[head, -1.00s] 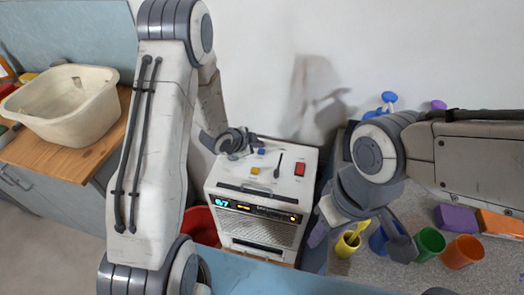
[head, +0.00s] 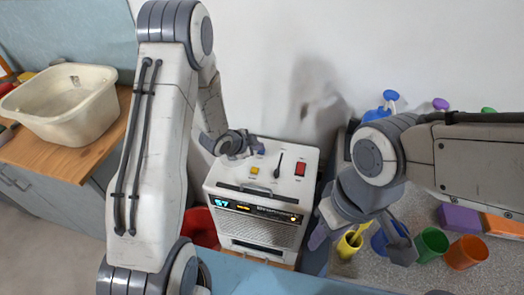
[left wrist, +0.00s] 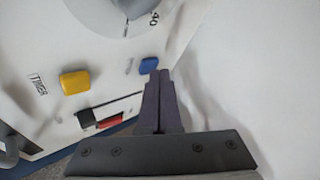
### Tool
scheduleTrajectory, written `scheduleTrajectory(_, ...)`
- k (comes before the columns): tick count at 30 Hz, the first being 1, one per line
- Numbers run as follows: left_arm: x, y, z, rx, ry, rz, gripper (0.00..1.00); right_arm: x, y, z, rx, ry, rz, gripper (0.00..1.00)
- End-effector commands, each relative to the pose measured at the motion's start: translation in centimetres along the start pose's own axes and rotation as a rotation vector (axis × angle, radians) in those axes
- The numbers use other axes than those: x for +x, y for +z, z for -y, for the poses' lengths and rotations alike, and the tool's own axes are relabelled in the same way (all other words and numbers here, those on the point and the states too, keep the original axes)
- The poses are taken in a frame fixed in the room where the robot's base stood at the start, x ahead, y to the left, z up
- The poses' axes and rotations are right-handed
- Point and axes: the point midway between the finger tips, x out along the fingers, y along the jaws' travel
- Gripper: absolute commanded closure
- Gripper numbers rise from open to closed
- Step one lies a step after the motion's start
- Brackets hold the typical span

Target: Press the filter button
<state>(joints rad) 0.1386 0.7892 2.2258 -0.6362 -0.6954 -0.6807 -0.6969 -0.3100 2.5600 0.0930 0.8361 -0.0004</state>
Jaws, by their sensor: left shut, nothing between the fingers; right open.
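A white appliance (head: 265,205) with a control panel on top stands against the wall. In the left wrist view, a blue button (left wrist: 148,65) sits just left of my fingertips; I cannot tell if they touch it. A yellow button (left wrist: 75,84) is further left, beside a label reading TIMER; it also shows in the head view (head: 254,170). I cannot read a filter label. My left gripper (head: 260,146) is shut and empty, low over the panel's back part, and hides the blue button in the head view. My right gripper (head: 358,240) is open and empty, right of the appliance.
A yellow cup (head: 349,246), a green cup (head: 431,244) and an orange cup (head: 466,251) stand at right. A cream basin (head: 68,125) sits on a wooden counter at left.

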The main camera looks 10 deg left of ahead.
Motion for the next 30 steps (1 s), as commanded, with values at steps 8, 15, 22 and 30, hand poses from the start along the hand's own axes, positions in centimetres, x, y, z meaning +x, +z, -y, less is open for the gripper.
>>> scheduleTrajectory(8,0.3,0.2,-0.2,0.0,0.0,0.0,1.0,0.4,0.0,0.0,0.0,0.0,0.0,0.58)
scheduleTrajectory(15,0.3,0.2,-0.2,0.0,0.001,0.001,1.0,0.4,0.0,0.0,0.0,0.0,0.0,0.58)
scheduleTrajectory(22,0.0,0.0,0.0,0.0,0.0,0.001,1.0,0.0,0.0,0.0,0.0,0.0,0.0,0.58)
scheduleTrajectory(30,-0.9,-0.7,0.7,0.0,0.0,0.0,1.0,-0.9,-0.1,0.1,0.0,0.0,0.0,0.58)
